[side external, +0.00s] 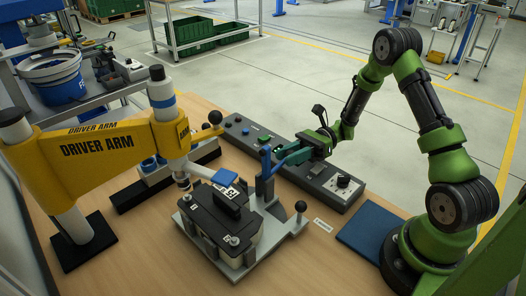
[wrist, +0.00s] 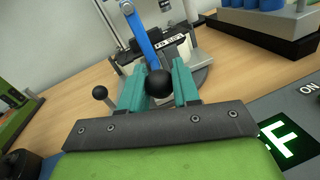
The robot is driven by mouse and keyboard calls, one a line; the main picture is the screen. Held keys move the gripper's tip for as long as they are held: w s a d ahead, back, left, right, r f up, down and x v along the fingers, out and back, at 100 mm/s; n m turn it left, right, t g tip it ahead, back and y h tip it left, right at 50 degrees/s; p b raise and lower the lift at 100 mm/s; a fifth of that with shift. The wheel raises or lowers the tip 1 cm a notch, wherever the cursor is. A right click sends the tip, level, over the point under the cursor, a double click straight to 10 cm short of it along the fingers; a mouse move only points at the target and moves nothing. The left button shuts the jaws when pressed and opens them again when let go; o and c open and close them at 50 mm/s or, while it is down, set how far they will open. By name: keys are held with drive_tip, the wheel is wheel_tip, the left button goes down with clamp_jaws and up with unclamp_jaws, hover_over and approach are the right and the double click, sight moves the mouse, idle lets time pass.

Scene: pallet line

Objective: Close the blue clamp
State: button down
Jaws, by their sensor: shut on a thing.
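The blue clamp (side external: 265,178) stands at the right side of a grey fixture plate, and its blue lever (wrist: 141,40) also shows in the wrist view. The lever ends in a black ball knob (wrist: 160,83). My gripper (side external: 284,160), with teal fingers, reaches the lever from the right. In the wrist view my gripper (wrist: 158,88) has one finger on each side of the knob and is shut on the lever's end. The fixture holds a black-topped, battery-like block (side external: 222,215). The fingers partly hide the lever's end in the side view.
A yellow driver arm (side external: 100,148) stands over the fixture from the left. A second black ball knob (side external: 300,206) rises at the fixture's front right. A control panel (side external: 335,185) lies behind the clamp. A blue mat (side external: 368,232) lies at the right.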

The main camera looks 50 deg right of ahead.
sight(261, 150)
drive_tip(key=shift+r, duration=0.1)
